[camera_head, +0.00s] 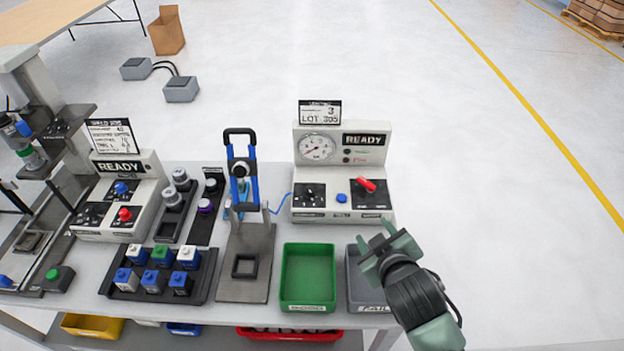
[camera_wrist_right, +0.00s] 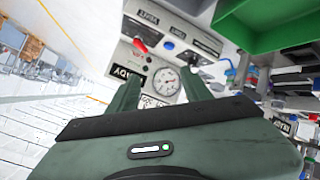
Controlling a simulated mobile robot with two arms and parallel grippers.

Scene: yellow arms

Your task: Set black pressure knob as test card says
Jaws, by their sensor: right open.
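The tester (camera_head: 325,212) is a pale box with a round gauge and a READY display. Its black pressure knob (camera_head: 309,194) sits on a dark dial plate at the left of the panel; its pointer setting is too small to read. The test card (camera_head: 319,113) stands on top and shows a 3 and "LOT 305". My right gripper (camera_head: 385,242) is open and empty, in front of the tester's right side over the grey bin. In the right wrist view the open fingers (camera_wrist_right: 160,88) point towards the tester's face. My left gripper is not in view.
A blue button (camera_head: 342,197) and a red lever (camera_head: 367,185) sit right of the knob. A green bin (camera_head: 308,274) and a grey FAIL bin (camera_head: 357,290) stand in front. A blue-and-black clamp fixture (camera_head: 241,180) stands left of the tester. Another READY station (camera_head: 118,205) is further left.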

